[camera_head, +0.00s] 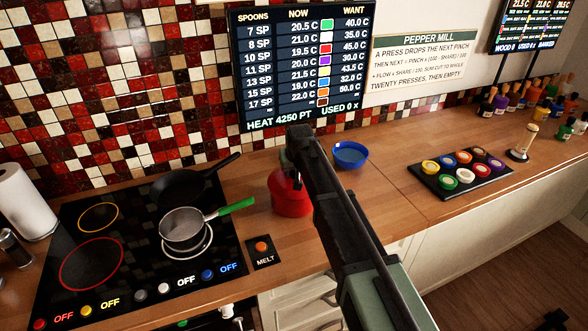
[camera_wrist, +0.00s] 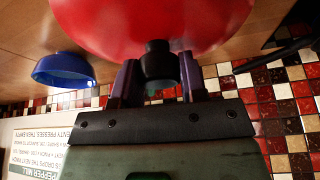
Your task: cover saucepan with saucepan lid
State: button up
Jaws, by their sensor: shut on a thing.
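The saucepan (camera_head: 182,232) is a grey pot with a green handle, uncovered, on the right front of the black hob. Its handle points right. The saucepan lid (camera_head: 290,197) is red and shows to the right of the hob, partly hidden behind my arm. In the wrist view the red lid (camera_wrist: 150,22) fills the top, and its black knob (camera_wrist: 158,62) sits between my two fingers. My gripper (camera_wrist: 159,80) is shut on this knob. Whether the lid touches the counter I cannot tell.
A black frying pan (camera_head: 190,184) stands behind the saucepan. A blue bowl (camera_head: 350,156) is to the right of the lid. A MELT button (camera_head: 262,247) lies in front of it. A black tray (camera_head: 440,185) of coloured cups stands farther right. Wooden counter (camera_head: 385,195) between bowl and tray is clear.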

jog(key=shift+f, duration=0.25)
jog(key=o, duration=1.1)
jog(key=shift+o, duration=0.2)
notch_tip(320, 180, up, 6)
jog(key=p, duration=0.6)
jog(key=shift+r, duration=0.1)
